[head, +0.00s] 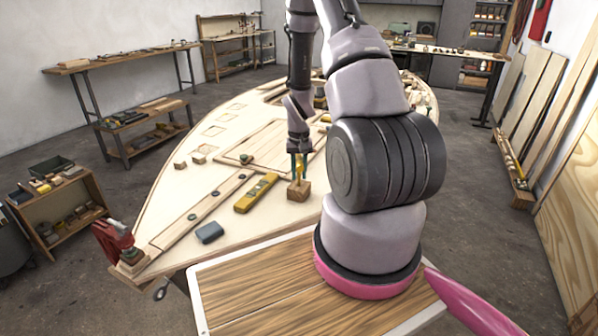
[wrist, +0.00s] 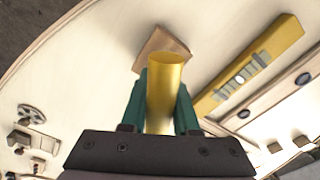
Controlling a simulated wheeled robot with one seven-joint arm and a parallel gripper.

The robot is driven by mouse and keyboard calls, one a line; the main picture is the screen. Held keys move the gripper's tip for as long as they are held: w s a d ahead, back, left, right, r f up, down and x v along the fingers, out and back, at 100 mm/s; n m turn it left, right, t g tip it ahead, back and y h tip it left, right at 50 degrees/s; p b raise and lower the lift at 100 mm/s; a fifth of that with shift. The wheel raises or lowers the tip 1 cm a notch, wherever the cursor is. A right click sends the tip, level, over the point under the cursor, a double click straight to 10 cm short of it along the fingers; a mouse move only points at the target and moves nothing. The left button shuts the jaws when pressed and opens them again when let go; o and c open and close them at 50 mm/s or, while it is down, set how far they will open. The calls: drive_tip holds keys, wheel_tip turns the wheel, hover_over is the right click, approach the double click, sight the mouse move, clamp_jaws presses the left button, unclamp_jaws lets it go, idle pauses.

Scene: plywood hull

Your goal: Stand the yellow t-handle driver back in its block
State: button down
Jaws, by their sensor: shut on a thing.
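The yellow t-handle driver (head: 299,186) is between the green fingers of my gripper (head: 299,166) in the head view. In the wrist view my gripper (wrist: 164,108) is shut on the yellow driver (wrist: 164,85), whose rounded end points away from the camera. The wooden block (head: 299,194) stands on the pale hull deck directly below the gripper. It also shows in the wrist view (wrist: 153,44), partly covered by the driver. The block's hole and the driver's tip are hidden, so I cannot tell whether the tip is in the block.
A yellow spirit level (head: 256,193) lies on the deck left of the block; it also shows in the wrist view (wrist: 262,60). A blue-grey box (head: 209,233) lies nearer the front. A red clamp (head: 114,240) grips the hull's tip. Bare deck lies around the block.

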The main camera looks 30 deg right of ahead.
drive_tip(key=shift+f, duration=0.5)
drive_tip(key=c, duration=0.6)
unclamp_jaws()
drive_tip(key=shift+r, duration=0.1)
drive_tip(key=r, duration=1)
drive_tip(key=shift+s+a+r, duration=0.1)
drive_tip(key=shift+s+r, duration=0.1)
drive_tip(key=shift+r, duration=0.05)
